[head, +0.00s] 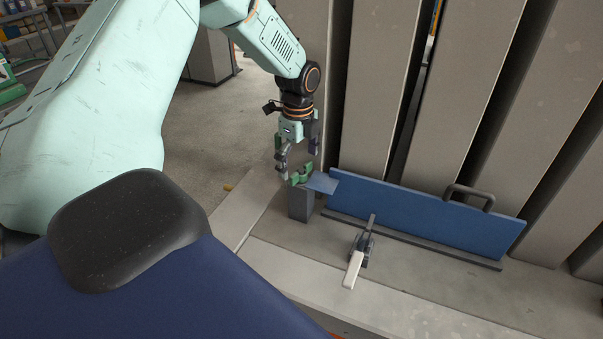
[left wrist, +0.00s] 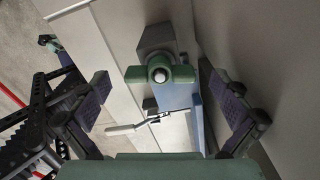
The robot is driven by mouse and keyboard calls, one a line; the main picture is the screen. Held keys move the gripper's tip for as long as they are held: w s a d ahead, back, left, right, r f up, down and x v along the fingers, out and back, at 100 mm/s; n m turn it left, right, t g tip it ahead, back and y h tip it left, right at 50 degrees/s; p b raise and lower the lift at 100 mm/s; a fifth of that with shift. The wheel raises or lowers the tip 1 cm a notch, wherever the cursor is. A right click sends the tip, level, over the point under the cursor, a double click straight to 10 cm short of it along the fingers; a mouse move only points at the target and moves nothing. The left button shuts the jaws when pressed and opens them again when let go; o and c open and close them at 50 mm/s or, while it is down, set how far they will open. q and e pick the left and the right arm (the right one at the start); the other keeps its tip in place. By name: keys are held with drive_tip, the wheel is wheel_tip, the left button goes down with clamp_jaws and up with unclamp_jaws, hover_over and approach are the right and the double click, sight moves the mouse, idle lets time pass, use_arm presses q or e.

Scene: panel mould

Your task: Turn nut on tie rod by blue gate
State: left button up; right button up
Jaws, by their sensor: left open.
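The nut is a green winged piece (head: 302,173) on top of a grey block at the left end of the blue gate (head: 410,211). In the left wrist view the nut (left wrist: 134,74) lies crosswise, with the round end of the tie rod (left wrist: 160,74) in its centre. My left gripper (head: 297,153) is open and points down just above the nut. In the left wrist view its two pads stand wide apart, one on either side of the nut, with gaps on both sides. My right gripper is not in view.
The grey block (head: 301,205) stands on the pale mould bed. A clamp with a white handle (head: 353,270) stands in front of the gate, which has a dark handle (head: 470,195) on top. Tall grey panels (head: 375,80) rise close behind. Open floor lies to the left.

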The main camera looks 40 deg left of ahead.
use_arm(q)
wheel_tip(320, 180, up, 10)
drive_tip(key=shift+r, duration=0.2)
